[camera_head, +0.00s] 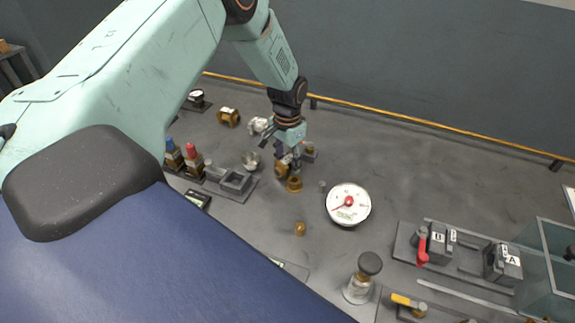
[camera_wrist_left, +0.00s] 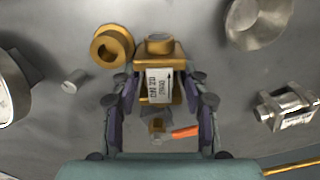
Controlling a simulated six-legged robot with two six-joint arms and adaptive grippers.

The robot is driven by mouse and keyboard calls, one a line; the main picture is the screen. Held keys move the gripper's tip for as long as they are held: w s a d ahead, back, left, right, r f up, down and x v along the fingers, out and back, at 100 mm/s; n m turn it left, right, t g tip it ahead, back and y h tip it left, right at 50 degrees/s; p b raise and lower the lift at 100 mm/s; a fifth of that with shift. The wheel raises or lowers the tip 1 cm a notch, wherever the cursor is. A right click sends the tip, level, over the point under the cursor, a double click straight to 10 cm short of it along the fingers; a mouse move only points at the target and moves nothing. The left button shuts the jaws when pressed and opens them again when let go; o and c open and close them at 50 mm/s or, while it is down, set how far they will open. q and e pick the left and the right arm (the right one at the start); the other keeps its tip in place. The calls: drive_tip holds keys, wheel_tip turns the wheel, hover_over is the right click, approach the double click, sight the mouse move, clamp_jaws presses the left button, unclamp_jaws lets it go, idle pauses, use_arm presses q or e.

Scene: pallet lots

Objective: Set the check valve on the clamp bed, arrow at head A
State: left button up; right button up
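The check valve, a brass body with a white arrow label, shows between my left fingertips in the left wrist view (camera_wrist_left: 177,58) and under the gripper in the head view (camera_head: 282,170). My left gripper (camera_head: 287,152) has one finger on each side of the valve; whether the fingers press on it cannot be told. The clamp bed (camera_head: 403,240) lies at the right of the head view, with head B (camera_head: 438,243) at its left and head A (camera_head: 503,263) at its right. A red lever (camera_head: 422,252) is beside B. No valve shows between the heads. My right gripper is not visible.
A brass ring (camera_head: 294,184) lies close to the valve. A round white gauge (camera_head: 348,203) lies between the valve and the bed. A dark-topped stamp (camera_head: 369,264), a yellow-levered fixture (camera_head: 408,304) and a glass-sided box (camera_head: 548,265) stand near the bed. A silver valve (camera_wrist_left: 288,106) lies nearby.

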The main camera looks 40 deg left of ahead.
sight(288, 159)
use_arm(q)
clamp_jaws()
wheel_tip(288, 159, up, 10)
drive_tip(key=shift+f, duration=0.2)
drive_tip(key=shift+w+r, duration=0.1)
drive_tip(key=shift+r, duration=0.1)
